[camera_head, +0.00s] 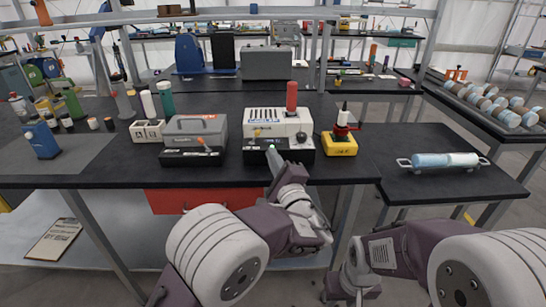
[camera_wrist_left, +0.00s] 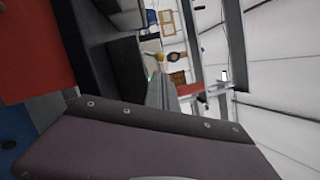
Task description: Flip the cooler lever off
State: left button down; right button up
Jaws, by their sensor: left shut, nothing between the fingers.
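A white box unit (camera_head: 278,122) with a black front base stands at the table's front edge; I take it for the cooler. A small yellow lever (camera_head: 257,133) shows at its front, and a yellow piece also shows in the left wrist view (camera_wrist_left: 152,62). A red cylinder (camera_head: 291,96) stands on the unit. My left gripper (camera_head: 272,152) is shut and empty, its tip in front of the black base, right of the lever. Whether it touches cannot be told. It shows too in the left wrist view (camera_wrist_left: 154,84). My right gripper (camera_head: 357,280) is low; its fingers cannot be made out.
A grey box unit (camera_head: 195,128) with an orange lever stands left of the white one. A yellow block (camera_head: 340,145) with a red-and-white bottle stands right of it. A side table (camera_head: 440,188) at right holds a blue-and-white roll. A red drawer (camera_head: 195,200) sits under the table.

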aim_at(265, 149)
pick_arm(q)
jog(key=x, duration=0.7)
jog(key=shift+f, duration=0.1)
jog(key=shift+s, duration=0.1)
jog(key=shift+a+n+b, duration=0.1)
jog(key=shift+n+b, duration=0.3)
jog(key=shift+b, duration=0.1)
jog(key=shift+r+b, duration=0.2)
jog(key=shift+b, duration=0.1)
